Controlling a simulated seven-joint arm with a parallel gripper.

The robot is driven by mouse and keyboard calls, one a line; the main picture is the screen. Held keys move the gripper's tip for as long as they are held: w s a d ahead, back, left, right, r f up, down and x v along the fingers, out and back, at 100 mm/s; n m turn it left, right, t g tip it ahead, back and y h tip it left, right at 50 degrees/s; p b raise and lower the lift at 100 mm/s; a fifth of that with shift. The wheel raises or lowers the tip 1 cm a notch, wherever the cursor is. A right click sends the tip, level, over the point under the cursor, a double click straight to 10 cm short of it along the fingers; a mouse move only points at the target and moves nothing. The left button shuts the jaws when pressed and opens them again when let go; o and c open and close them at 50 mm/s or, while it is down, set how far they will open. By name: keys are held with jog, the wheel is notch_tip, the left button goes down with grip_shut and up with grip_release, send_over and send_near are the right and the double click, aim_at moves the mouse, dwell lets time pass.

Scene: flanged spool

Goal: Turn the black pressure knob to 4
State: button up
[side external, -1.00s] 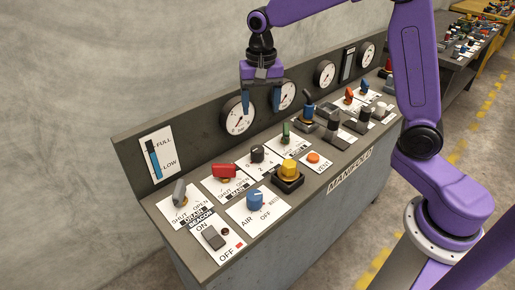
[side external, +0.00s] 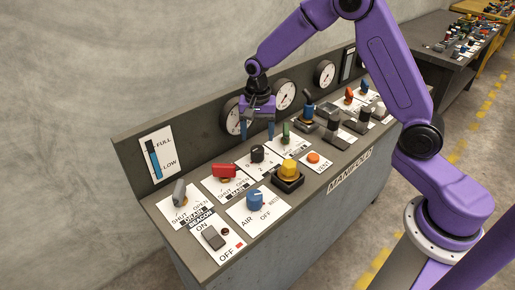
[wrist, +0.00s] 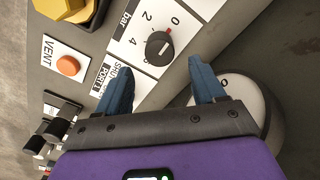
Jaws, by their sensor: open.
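The black pressure knob (side external: 257,154) sits on a white plate on the panel, between the red handle and the green handle. In the wrist view the knob (wrist: 159,48) shows beside the numbers 0, 2 and 4 and the word bar. A light line crosses its top, and a red mark lies near the 0; the exact setting is hard to read. My gripper (side external: 257,132) is open and empty, pointing down above and slightly behind the knob. In the wrist view its blue fingers (wrist: 160,72) are spread, with the knob ahead of the gap between them.
A red handle (side external: 224,171) is left of the knob and a green handle (side external: 286,133) right of it. A yellow knob (side external: 289,171), an orange vent button (side external: 313,158) and a blue air knob (side external: 255,200) are nearer the front. Gauges (side external: 285,94) line the back wall.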

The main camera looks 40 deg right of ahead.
aim_at(258, 148)
jog(key=shift+f, duration=3.2)
jog(key=c, duration=1)
